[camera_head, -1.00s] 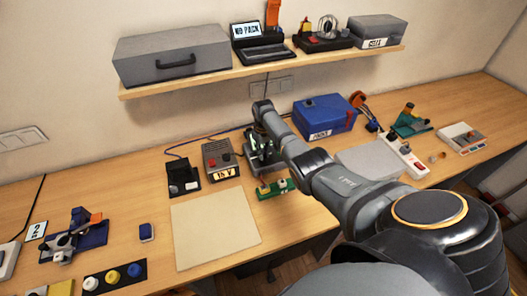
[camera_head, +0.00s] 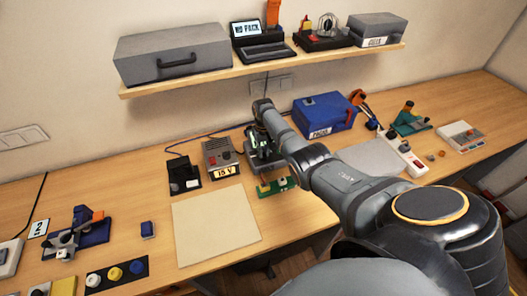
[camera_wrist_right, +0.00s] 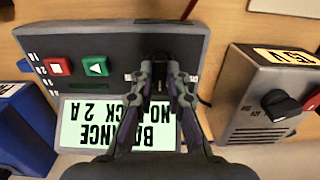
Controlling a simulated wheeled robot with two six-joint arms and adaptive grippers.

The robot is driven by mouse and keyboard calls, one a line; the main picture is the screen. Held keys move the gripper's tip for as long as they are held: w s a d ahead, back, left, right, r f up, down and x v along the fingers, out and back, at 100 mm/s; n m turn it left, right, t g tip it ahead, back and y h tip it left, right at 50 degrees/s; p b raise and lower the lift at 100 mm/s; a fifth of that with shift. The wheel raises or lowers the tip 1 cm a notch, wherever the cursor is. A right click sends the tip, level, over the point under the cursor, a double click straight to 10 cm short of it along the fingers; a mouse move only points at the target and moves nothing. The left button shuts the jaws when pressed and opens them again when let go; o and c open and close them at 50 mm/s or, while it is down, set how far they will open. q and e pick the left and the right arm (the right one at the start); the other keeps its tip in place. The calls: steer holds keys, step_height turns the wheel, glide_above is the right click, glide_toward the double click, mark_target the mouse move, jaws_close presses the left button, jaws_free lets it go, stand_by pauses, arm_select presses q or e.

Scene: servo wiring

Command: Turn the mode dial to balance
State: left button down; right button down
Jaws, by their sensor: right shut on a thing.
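The grey charger (camera_wrist_right: 210,45) fills much of the right wrist view, seen upside down. Its lit screen (camera_wrist_right: 85,130) shows upside-down text that reads BALANCE, 2 A and a partly hidden NO PACK. A red button (camera_wrist_right: 58,66) and a green button (camera_wrist_right: 96,66) sit beside each other on its panel. My right gripper (camera_wrist_right: 160,68) is shut on the mode dial, which is mostly hidden between the fingertips. My left gripper is not in view.
A green board (camera_head: 275,187) lies in front. A blue case (camera_head: 325,118) stands to the right. A bare beige mat (camera_head: 215,225) lies front left.

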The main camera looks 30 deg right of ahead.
mark_target(264, 153)
steer(key=c, duration=1.3)
jaws_free()
steer(key=shift+c, duration=0.2)
step_height(264, 153, up, 12)
